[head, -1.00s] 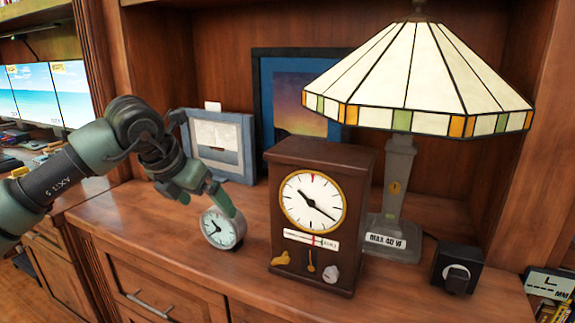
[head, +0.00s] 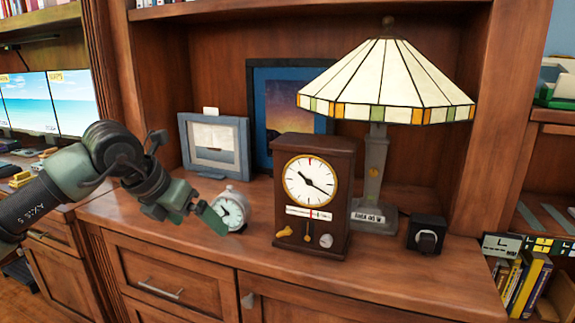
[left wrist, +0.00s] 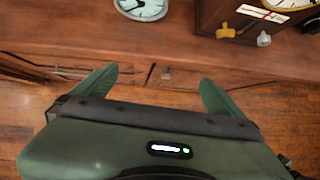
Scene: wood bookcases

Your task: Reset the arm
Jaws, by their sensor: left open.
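My left arm comes in from the left in the head view, and its green gripper (head: 203,213) is just in front of a small round white clock (head: 233,208). The gripper partly covers the left side of the clock in this view. The left wrist view shows the two fingers (left wrist: 157,88) spread wide with nothing between them. There the small clock (left wrist: 142,7) stands on the cabinet top beyond the fingers, apart from them. My right gripper is not in view.
A brown wooden clock (head: 312,229) stands right of the small clock. Behind are a lamp (head: 385,85), a small framed picture (head: 215,148) and a blue-framed picture (head: 258,125). A black box with a knob (head: 427,236) is at the right. The cabinet top's front strip is clear.

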